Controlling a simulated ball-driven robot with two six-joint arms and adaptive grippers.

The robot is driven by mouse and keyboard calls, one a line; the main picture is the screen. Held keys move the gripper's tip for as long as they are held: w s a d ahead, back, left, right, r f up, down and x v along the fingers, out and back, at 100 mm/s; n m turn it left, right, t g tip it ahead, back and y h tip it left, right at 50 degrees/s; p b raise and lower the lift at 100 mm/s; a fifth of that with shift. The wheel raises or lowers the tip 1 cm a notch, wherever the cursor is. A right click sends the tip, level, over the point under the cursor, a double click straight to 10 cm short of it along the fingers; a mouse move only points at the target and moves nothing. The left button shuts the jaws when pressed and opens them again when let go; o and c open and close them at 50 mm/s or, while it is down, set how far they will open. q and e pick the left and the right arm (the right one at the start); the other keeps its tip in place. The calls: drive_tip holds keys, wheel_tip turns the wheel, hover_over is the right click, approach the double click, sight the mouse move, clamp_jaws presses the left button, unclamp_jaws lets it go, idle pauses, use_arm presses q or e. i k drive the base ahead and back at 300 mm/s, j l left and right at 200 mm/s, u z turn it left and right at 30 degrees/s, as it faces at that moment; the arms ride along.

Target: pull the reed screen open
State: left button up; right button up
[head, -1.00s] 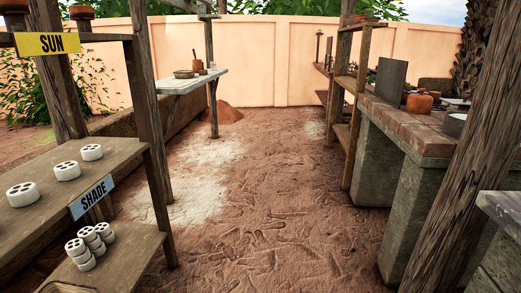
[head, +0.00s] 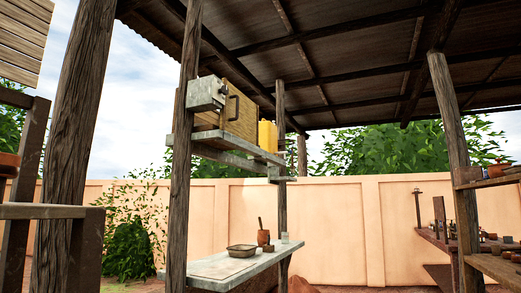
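I cannot make out a reed screen for certain in the head view. A panel of pale slats (head: 22,38) is cut off at the top left corner; I cannot tell whether it is reed or wood. Neither of my grippers is in view, so nothing shows of what they touch or hold.
Wooden posts (head: 82,130) stand at the left and centre under a corrugated roof (head: 330,60). A high shelf (head: 225,152) bears a wooden box with a handle (head: 240,108) and a yellow container (head: 267,136). Below is a pale counter (head: 215,270). Shelving (head: 490,182) stands at right.

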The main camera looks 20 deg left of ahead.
sight(247, 116)
drive_tip(key=i+u, duration=0.25)
drive_tip(key=i, duration=0.15)
drive_tip(key=i+l+u, duration=0.5)
drive_tip(key=i, duration=0.2)
drive_tip(key=j, duration=0.1)
